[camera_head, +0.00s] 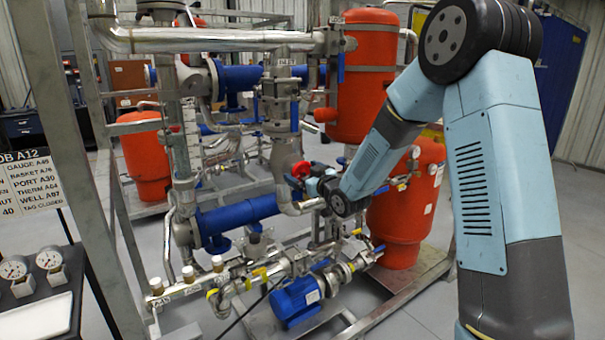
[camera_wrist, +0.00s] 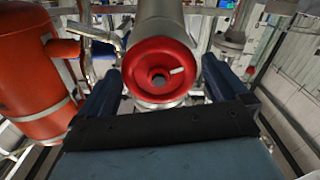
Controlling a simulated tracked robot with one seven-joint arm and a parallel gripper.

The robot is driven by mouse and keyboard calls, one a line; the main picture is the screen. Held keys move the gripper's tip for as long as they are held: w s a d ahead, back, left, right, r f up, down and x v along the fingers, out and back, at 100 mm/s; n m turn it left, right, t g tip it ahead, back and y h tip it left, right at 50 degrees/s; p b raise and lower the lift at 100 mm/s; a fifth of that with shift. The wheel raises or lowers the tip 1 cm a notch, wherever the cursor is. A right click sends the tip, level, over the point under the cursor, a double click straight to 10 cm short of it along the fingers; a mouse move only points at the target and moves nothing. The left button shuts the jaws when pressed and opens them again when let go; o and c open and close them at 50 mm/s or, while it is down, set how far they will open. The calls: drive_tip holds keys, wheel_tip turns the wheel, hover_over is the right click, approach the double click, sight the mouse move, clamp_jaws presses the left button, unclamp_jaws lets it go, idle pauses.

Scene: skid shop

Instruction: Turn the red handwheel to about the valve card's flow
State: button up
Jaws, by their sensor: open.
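The red handwheel (camera_wrist: 137,72) fills the upper middle of the wrist view, face on, with a short white mark right of its dark hub. It sits at the end of a grey cylindrical body. My gripper (camera_wrist: 162,70) is open, with one dark blue finger on each side of the wheel; I cannot tell whether either touches the rim. In the head view the handwheel (camera_head: 301,169) is a small red disc just left of my gripper (camera_head: 311,181), partly hidden. I cannot make out a valve card for certain; a lettered board (camera_head: 32,183) stands at the left edge.
Red tanks (camera_head: 368,75) stand close behind and beside my arm, one also in the wrist view (camera_wrist: 35,75). Steel pipes, blue pipe sections (camera_head: 238,215) and a blue motor (camera_head: 297,300) crowd the skid. Two gauges (camera_head: 48,259) sit at lower left. Open floor lies at right.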

drive_tip(key=shift+w+a, duration=0.25)
drive_tip(key=shift+w, duration=0.1)
drive_tip(key=c, duration=0.8)
drive_tip(key=shift+n, duration=0.9)
drive_tip(key=o, duration=0.8)
drive_tip(key=shift+s+d, duration=0.1)
drive_tip(key=v, duration=1.3)
drive_tip(key=shift+s, duration=0.25)
